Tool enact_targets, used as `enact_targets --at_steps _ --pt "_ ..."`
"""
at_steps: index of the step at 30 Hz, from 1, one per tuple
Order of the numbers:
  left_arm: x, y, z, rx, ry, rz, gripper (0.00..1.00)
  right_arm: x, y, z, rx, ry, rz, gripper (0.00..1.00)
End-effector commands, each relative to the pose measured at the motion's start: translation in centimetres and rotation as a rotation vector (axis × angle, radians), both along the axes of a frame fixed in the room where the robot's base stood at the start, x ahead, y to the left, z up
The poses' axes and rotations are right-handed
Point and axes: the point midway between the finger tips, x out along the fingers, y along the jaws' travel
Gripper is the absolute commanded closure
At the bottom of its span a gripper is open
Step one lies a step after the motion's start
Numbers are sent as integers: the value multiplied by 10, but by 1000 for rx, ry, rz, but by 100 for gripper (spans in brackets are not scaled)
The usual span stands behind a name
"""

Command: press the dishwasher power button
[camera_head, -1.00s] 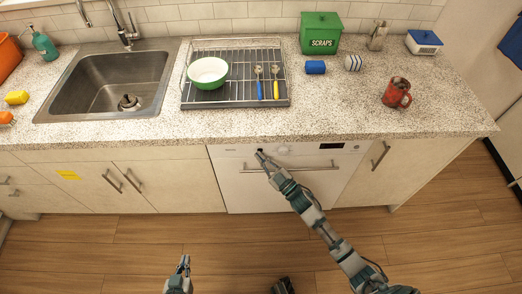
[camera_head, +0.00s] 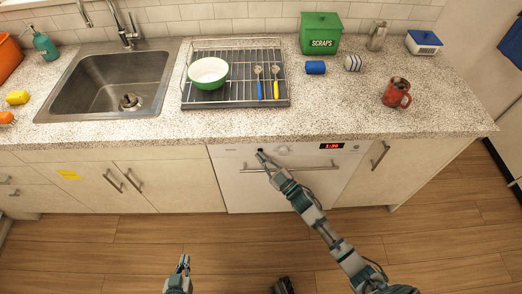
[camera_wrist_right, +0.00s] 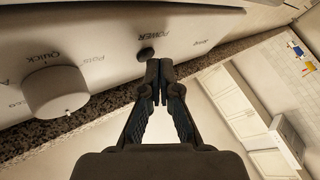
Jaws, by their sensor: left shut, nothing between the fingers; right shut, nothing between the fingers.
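The white dishwasher (camera_head: 235,185) stands under the counter, with a bar handle (camera_head: 315,168) across its front. Its display (camera_head: 332,146) is lit and shows red digits reading 1:30. The dark round power button (camera_wrist_right: 146,54) is on the panel below the upside-down word POWER in the right wrist view. My right gripper (camera_head: 261,154) is shut and empty at the panel; its fingertips (camera_wrist_right: 158,64) are right beside the button, and I cannot tell if they touch it. My left gripper (camera_head: 183,264) is shut and empty, low in front of the cabinets.
A large dial (camera_wrist_right: 56,92) sticks out of the panel near my right gripper. The granite counter (camera_head: 340,115) overhangs above, carrying a dish rack (camera_head: 236,103) and a red mug (camera_head: 397,93). The floor (camera_head: 130,240) in front is clear.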

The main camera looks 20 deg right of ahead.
Motion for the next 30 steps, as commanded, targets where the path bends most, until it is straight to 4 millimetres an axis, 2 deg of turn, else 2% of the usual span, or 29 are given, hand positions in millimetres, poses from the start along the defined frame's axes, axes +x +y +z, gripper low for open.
enact_targets --at_steps 4,14,30 --pt "1 0 5 -1 -4 0 100 -7 -2 0 -1 0 0 100" --pt "1 0 6 0 -5 0 100 -9 -2 -1 0 0 0 100" --pt "5 -1 42 0 -34 0 100 -61 12 1 1 -1 0 100"
